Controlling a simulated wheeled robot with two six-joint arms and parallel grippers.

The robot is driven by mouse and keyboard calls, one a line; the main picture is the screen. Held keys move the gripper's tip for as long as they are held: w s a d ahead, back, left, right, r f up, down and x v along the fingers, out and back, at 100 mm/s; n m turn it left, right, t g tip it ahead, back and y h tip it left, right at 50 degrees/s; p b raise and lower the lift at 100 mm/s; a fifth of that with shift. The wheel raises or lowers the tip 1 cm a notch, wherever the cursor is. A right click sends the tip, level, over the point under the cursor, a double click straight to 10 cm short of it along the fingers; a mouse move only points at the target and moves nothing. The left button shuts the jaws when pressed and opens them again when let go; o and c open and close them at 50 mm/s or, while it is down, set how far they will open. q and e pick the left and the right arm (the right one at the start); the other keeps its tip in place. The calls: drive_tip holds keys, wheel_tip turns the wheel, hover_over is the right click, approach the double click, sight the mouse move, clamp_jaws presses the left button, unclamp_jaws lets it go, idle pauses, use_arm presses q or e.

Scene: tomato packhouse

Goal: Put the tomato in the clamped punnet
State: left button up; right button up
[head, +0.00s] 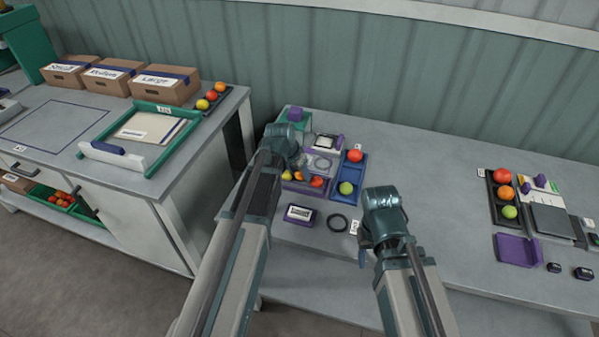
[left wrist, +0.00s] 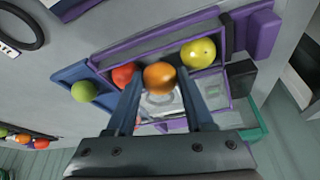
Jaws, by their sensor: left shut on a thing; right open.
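An orange tomato (left wrist: 160,77) is between the fingers of my left gripper (left wrist: 162,95); it also shows in the head view (head: 299,176). The gripper (head: 298,168) is shut on it over the purple-framed punnet (left wrist: 229,98), which shows in the head view (head: 306,188). A yellow tomato (left wrist: 198,53) and a red tomato (left wrist: 125,75) are in the punnet, either side of the orange one. Whether the orange tomato touches the punnet's floor I cannot tell. My right gripper (head: 364,250) is open and empty at the table's front edge.
A blue tray (head: 349,172) beside the punnet holds a red and a green tomato. A teal crate (head: 284,123) stands behind.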

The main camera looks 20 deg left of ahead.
use_arm(q)
drive_tip(key=o, duration=1)
drive_tip(key=c, duration=0.3)
drive_tip(key=shift+c, duration=0.2)
drive_tip(key=shift+r, duration=0.1)
wheel_tip(320, 180, up, 6)
drive_tip(key=p, duration=0.6)
